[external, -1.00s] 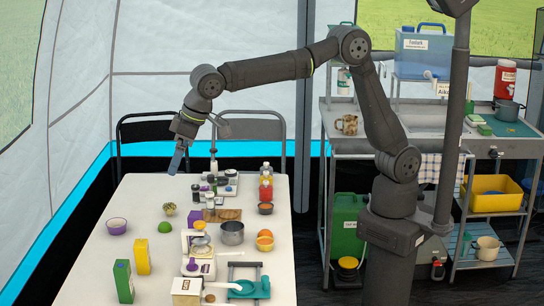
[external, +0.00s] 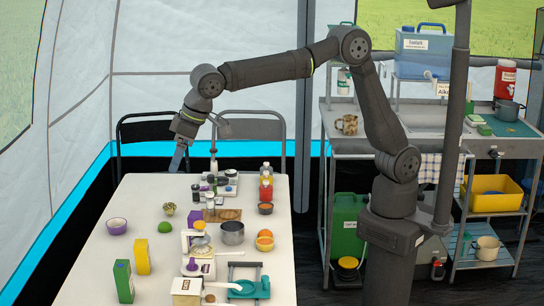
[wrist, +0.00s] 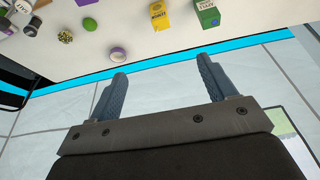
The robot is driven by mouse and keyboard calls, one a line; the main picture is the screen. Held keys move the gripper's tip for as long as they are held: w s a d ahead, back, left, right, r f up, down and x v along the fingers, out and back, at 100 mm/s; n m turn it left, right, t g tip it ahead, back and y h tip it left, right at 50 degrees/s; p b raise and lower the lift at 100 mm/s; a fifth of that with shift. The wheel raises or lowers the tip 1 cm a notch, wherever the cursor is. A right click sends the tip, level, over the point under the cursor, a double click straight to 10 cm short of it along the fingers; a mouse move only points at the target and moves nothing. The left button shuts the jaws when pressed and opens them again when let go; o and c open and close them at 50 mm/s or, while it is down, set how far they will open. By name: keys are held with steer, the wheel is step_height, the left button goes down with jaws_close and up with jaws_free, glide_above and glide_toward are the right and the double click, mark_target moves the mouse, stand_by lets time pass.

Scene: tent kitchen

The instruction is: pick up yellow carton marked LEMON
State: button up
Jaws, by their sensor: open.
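The yellow carton (external: 142,257) stands upright on the left front part of the white table, just behind a green carton (external: 124,281). In the wrist view the yellow carton (wrist: 159,16) is at the top, left of the green carton (wrist: 206,14); its dark lettering is too small to read surely. My gripper (external: 178,160) is above the far left end of the table, well away from the yellow carton. In the wrist view my gripper (wrist: 163,78) has its two fingers spread wide with nothing between them.
A purple-rimmed bowl (external: 117,226), a green lime (external: 165,228) and a patterned round item (external: 169,209) lie behind the cartons. The table's (external: 138,195) far left is clear.

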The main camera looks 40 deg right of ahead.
steer(key=shift+c, duration=0.4)
steer(key=g+h, duration=0.3)
glide_above(140, 243)
steer(key=shift+n, duration=0.4)
step_height(140, 243, down, 20)
steer(key=shift+d+f, duration=0.1)
steer(key=shift+f, duration=0.6)
step_height(140, 243, down, 7)
steer(key=shift+f, duration=0.1)
steer(key=c, duration=1)
